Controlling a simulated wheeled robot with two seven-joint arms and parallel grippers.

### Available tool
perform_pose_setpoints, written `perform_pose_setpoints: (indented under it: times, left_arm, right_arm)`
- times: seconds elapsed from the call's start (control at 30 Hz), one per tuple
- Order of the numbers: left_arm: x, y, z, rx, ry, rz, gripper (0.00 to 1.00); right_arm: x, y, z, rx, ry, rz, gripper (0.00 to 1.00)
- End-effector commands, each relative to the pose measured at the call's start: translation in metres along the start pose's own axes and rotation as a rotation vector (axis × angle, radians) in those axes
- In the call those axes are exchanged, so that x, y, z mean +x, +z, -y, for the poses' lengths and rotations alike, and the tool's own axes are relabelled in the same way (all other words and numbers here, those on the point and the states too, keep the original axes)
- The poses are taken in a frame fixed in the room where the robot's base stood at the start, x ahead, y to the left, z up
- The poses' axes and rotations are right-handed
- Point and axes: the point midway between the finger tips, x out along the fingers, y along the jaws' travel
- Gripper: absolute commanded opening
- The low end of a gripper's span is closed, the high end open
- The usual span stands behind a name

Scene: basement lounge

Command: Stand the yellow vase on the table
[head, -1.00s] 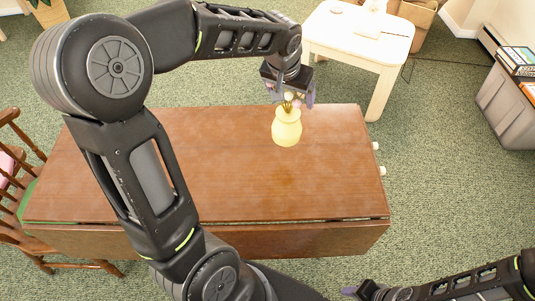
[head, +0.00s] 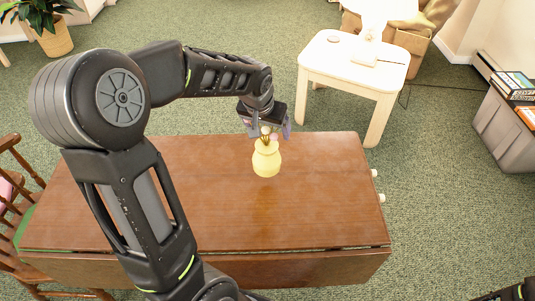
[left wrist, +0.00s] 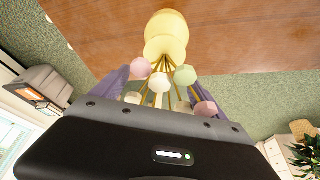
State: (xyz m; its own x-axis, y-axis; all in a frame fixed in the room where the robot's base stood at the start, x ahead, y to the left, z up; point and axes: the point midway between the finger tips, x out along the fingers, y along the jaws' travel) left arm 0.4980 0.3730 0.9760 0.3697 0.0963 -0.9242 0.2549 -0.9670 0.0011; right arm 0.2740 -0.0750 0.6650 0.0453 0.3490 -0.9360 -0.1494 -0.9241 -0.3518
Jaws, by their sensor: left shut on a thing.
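The yellow vase (head: 266,161) is upright at the far side of the brown wooden table (head: 150,200), right of its middle. Pale round flowers stand in it. My left gripper (head: 266,137) reaches down from above and is shut on the vase at its flowers. In the left wrist view the vase (left wrist: 166,35) points away from the gripper, with flower stems and pink, white and green heads between the purple fingers (left wrist: 170,90). I cannot tell whether the vase's base touches the table. My right gripper is out of view; only a bit of its arm shows at bottom right.
The tabletop around the vase is bare. A small white table (head: 345,65) stands behind at the right. A grey bin with books (head: 505,125) is at far right. A wooden chair (head: 20,215) stands at the table's left end.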

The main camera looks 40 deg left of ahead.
Motion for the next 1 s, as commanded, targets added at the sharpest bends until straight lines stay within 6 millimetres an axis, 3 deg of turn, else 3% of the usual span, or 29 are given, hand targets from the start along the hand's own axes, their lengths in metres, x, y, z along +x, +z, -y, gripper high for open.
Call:
perform_pose_setpoints:
  times: [0.17,0.53,0.8,1.0]
  left_arm:
    - [0.023,0.009,0.0,0.0,-0.001,0.001,0.11]
    - [0.028,0.011,0.0,0.0,0.0,-0.002,0.11]
    - [0.057,0.024,0.0,0.001,0.0,0.001,0.11]
    - [0.061,0.024,0.0,0.0,0.001,-0.003,0.11]
  right_arm:
    - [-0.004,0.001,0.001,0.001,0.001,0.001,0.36]
    - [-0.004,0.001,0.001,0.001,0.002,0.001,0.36]
    - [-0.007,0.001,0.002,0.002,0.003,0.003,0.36]
    - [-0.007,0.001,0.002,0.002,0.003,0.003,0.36]
